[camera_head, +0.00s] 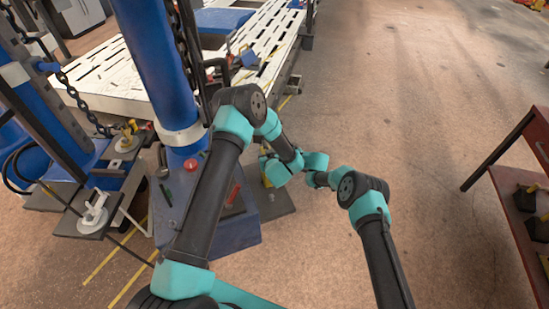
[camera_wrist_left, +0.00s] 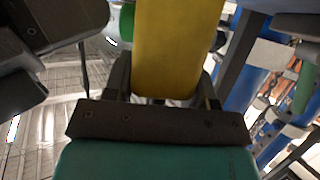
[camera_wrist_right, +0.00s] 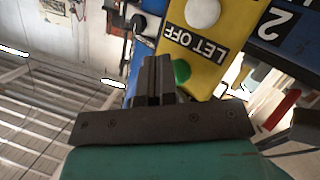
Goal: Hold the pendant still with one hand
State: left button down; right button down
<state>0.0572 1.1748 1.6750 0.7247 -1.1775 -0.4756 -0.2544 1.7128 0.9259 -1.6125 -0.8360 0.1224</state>
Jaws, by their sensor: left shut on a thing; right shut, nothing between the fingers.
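The pendant is a yellow box. In the left wrist view the pendant (camera_wrist_left: 178,45) stands between the fingers of my left gripper (camera_wrist_left: 165,85), which is shut on it. In the right wrist view the pendant (camera_wrist_right: 223,60) shows a "LET OFF" label, a white button (camera_wrist_right: 203,12) and a green button (camera_wrist_right: 181,71). My right gripper (camera_wrist_right: 153,75) is shut and empty, its tips close to the green button; I cannot tell whether they touch. In the head view only a small yellow part of the pendant (camera_head: 266,181) shows, mostly hidden by my arms.
A blue post (camera_head: 160,60) with a chain (camera_head: 85,105) stands left of my grippers on a blue base (camera_head: 225,232). A slotted white table (camera_head: 115,75) lies behind. A red-framed stand (camera_head: 505,150) is at the far right. The floor between is clear.

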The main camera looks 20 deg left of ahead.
jog(key=shift+s+a, duration=0.35)
jog(key=shift+a, duration=0.05)
dwell(2.0)
dwell(0.5)
jog(key=shift+w+d, duration=0.6)
jog(key=shift+d, duration=0.15)
jog(key=shift+w+d, duration=0.75)
jog(key=shift+d, duration=0.25)
jog(key=shift+w+d, duration=0.75)
jog(key=shift+d, duration=0.25)
dwell(2.0)
